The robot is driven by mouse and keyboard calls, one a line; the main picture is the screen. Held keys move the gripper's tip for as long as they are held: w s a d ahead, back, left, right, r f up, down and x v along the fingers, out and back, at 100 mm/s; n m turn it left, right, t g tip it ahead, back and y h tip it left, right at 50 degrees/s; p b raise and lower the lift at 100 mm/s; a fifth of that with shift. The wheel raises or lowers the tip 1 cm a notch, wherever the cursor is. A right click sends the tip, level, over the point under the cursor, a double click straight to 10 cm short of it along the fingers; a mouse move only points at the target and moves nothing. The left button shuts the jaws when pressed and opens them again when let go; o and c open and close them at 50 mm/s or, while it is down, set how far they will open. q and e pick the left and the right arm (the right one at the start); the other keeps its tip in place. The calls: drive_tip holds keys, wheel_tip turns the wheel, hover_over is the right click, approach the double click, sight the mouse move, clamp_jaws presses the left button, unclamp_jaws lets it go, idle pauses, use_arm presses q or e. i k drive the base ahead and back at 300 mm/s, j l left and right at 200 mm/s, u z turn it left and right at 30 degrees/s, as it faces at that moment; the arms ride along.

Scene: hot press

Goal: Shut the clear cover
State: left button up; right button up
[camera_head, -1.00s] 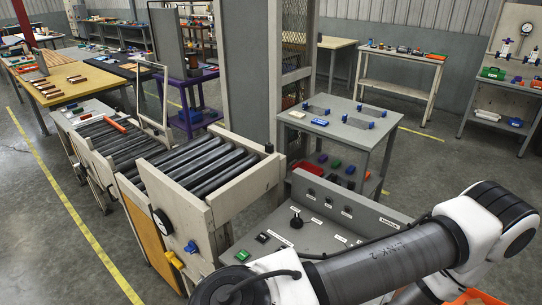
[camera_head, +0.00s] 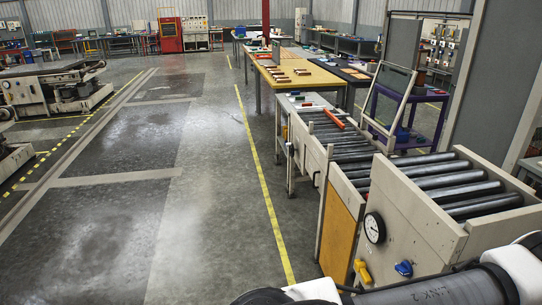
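A pale-framed panel with a see-through pane, which looks like the clear cover (camera_head: 391,94), stands raised and tilted at the right of the head view. Its lower edge meets the side of the roller conveyor (camera_head: 345,145). Neither of my grippers is in view. Only a dark link of one of my arms shows at the bottom right, well in front of the cover and apart from it.
An orange-red bar (camera_head: 334,120) lies on the rollers. A nearer roller unit (camera_head: 460,190) carries a gauge (camera_head: 374,228), a yellow handle (camera_head: 362,271) and a blue knob (camera_head: 404,268). A purple cart (camera_head: 412,110) stands behind the cover. Open floor (camera_head: 170,220) fills the left.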

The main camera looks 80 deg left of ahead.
sight(414, 73)
drive_tip(key=j+u, duration=0.45)
drive_tip(key=i+j+u, duration=0.15)
drive_tip(key=j+u, duration=0.25)
drive_tip(key=i+j+u, duration=0.15)
drive_tip(key=u, duration=0.3)
drive_tip(key=i+j+u, duration=0.25)
drive_tip(key=u, duration=0.2)
drive_tip(key=i+j+u, duration=0.25)
drive_tip(key=u, duration=0.2)
